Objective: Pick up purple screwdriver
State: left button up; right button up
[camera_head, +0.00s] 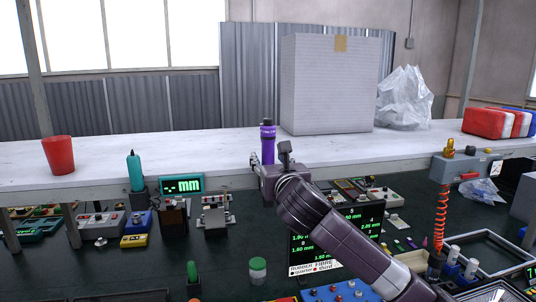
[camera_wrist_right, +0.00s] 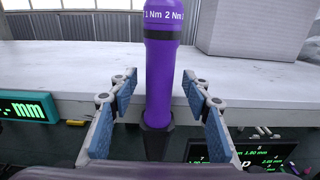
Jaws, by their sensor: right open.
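The purple screwdriver (camera_head: 268,143) stands upright at the front edge of the white shelf in the head view. Its top is dark and its lower end is hidden behind my gripper. In the right wrist view the purple screwdriver (camera_wrist_right: 162,75) shows torque markings near the top and a black lower part. My right gripper (camera_head: 269,157) is open, with its fingers on either side of the screwdriver. In the right wrist view there is a visible gap between each blue finger pad and the screwdriver. My left gripper is not in view.
A teal screwdriver (camera_head: 135,172) and a green mm display (camera_head: 182,184) stand to the left. A large grey box (camera_head: 328,85), a red cup (camera_head: 59,155) and a plastic bag (camera_head: 404,98) are on the shelf (camera_head: 200,147). Several tools crowd the dark bench below.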

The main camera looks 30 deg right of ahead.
jog(key=shift+w+r, duration=0.1)
jog(key=shift+w, duration=0.25)
jog(key=shift+w, duration=0.1)
jog(key=shift+c, duration=0.6)
grip_shut()
jog(key=shift+d, duration=0.1)
jog(key=shift+r, duration=0.15)
